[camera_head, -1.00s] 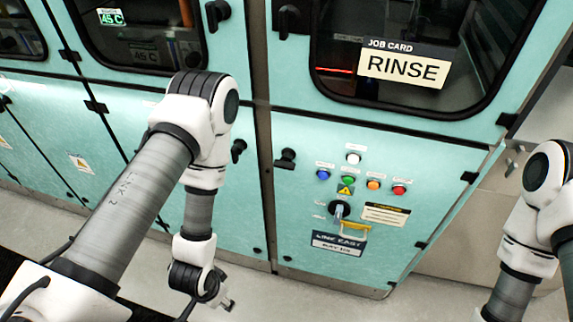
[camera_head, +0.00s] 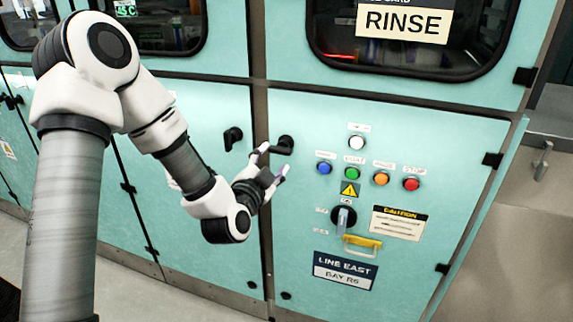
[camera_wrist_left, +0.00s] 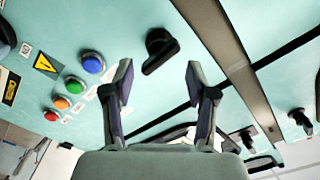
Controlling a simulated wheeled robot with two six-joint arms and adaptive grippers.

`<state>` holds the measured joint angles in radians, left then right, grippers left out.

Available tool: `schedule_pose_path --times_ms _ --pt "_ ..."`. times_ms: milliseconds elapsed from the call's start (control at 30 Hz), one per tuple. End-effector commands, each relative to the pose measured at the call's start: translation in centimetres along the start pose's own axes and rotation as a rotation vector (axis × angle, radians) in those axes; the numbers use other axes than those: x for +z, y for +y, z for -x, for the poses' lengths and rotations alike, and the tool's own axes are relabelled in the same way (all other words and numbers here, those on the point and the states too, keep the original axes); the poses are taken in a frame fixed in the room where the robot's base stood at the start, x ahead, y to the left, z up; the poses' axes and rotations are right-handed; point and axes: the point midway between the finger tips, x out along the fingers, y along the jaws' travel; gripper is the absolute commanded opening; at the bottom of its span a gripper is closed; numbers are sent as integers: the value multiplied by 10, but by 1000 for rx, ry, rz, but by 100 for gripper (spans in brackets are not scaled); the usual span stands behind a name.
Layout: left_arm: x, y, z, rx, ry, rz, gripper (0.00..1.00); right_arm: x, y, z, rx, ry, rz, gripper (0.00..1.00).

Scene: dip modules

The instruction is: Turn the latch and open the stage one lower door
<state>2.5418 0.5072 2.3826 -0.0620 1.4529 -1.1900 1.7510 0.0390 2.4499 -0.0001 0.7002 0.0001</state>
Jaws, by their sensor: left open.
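My left gripper (camera_head: 274,161) is open in front of the lower teal door (camera_head: 440,140), near its top left corner. The door's black latch (camera_head: 284,146) sits just beyond the fingertips, which partly overlap it in the head view. In the left wrist view the same latch (camera_wrist_left: 160,48) lies ahead of the gap between the two spread fingers (camera_wrist_left: 158,84). Nothing is between the fingers, and I cannot tell whether they touch the latch. The lower door looks closed. My right gripper is out of view.
The door bears several coloured buttons (camera_head: 352,173), a rotary switch (camera_head: 343,217), a yellow handle (camera_head: 363,242) and a LINE EAST plate (camera_head: 345,270). Another black latch (camera_head: 232,138) is on the neighbouring left door. An upper window (camera_head: 400,52) carries a RINSE card (camera_head: 405,22).

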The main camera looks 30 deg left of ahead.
Motion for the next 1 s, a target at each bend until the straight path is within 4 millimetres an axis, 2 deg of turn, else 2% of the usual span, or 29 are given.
schedule_pose_path --times_ms 200,300,400,600,667,700,767,800,1000 --pt "-1 0 -43 1 0 -3 57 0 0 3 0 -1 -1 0" --pt "-1 0 -57 2 -1 -2 57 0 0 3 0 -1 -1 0" --pt "-1 0 -63 3 -1 -1 57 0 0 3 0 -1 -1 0" --pt "-1 0 -64 4 -2 -1 57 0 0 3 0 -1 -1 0" --pt "-1 0 -64 4 -2 -1 40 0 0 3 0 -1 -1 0" --pt "-1 0 -64 4 -1 -1 25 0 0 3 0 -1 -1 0" --pt "-1 0 -64 3 -1 -1 4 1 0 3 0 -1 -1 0" --pt "-1 0 -64 4 -1 -1 0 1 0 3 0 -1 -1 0" --pt "-1 0 -64 2 -3 -1 0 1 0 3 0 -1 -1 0"
